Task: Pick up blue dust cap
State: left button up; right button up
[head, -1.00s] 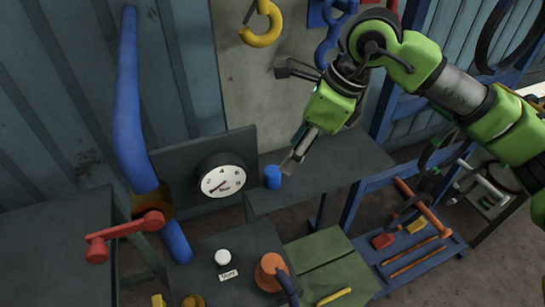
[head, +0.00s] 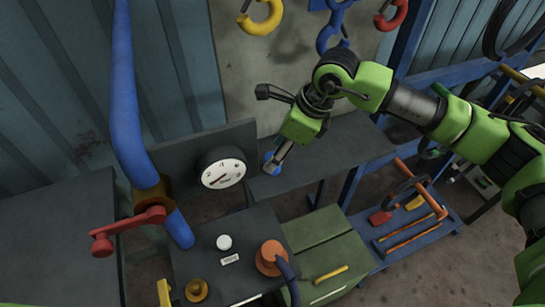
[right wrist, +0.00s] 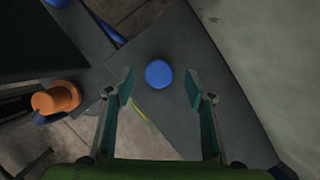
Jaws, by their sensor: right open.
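The blue dust cap (right wrist: 159,74) stands on a dark grey bench top and shows round from above in the right wrist view. It lies between the lines of my right gripper's fingers (right wrist: 161,86), a little beyond the tips. The fingers are wide apart and hold nothing. In the head view my right gripper (head: 275,163) points down at the blue dust cap (head: 268,158), and its fingers partly cover the cap. I cannot tell there whether they touch it. My left gripper is not in view.
A pressure gauge (head: 223,173) on a dark panel stands left of the cap. A red lever (head: 128,228) on a blue pipe (head: 128,100), an orange knob (head: 271,257) and a white button (head: 224,242) are nearer. Hooks (head: 261,17) hang behind. The bench right of the cap is clear.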

jog(key=p+x, duration=0.1)
jog(key=x, duration=0.2)
jog(key=shift+s+f, duration=0.1)
jog(key=shift+s, duration=0.1)
jog(key=shift+w+f, duration=0.1)
jog(key=shift+f, duration=0.2)
jog(key=c, duration=1)
jog(key=shift+c, duration=0.2)
